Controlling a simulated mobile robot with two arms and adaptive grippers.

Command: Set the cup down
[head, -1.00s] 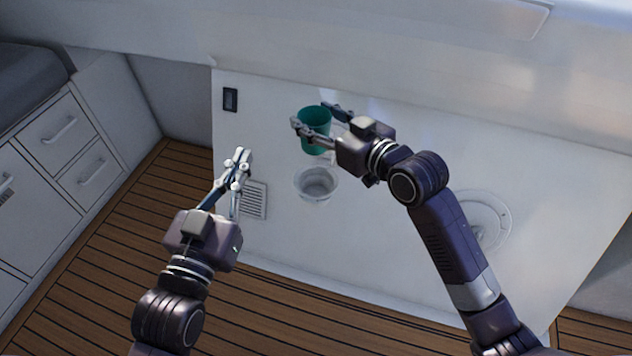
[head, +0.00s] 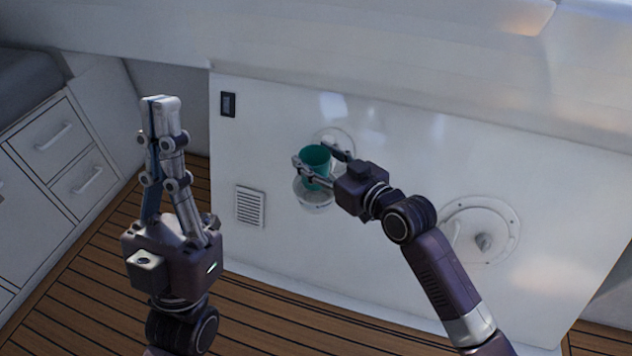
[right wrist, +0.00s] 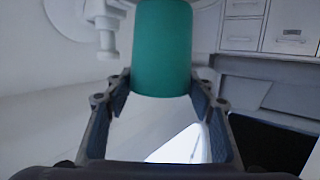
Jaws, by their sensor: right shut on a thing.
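A green cup (head: 318,166) is between the fingers of my right gripper (head: 312,153), which is shut on it. In the head view the cup overlaps the top of a round, clear-looking holder (head: 315,200) on the white panel. I cannot tell whether the cup's base touches the holder. The cup (right wrist: 162,50) also shows in the right wrist view, beyond the fingers, with its top out of frame. My left gripper (head: 160,101) is raised on the left, its fingertips together and empty.
The white panel (head: 385,260) carries a vent grille (head: 250,206), a dark switch (head: 228,104) and a round hatch fitting (head: 482,232). Drawers (head: 55,150) stand at the left. The wooden floor (head: 290,310) in front is clear.

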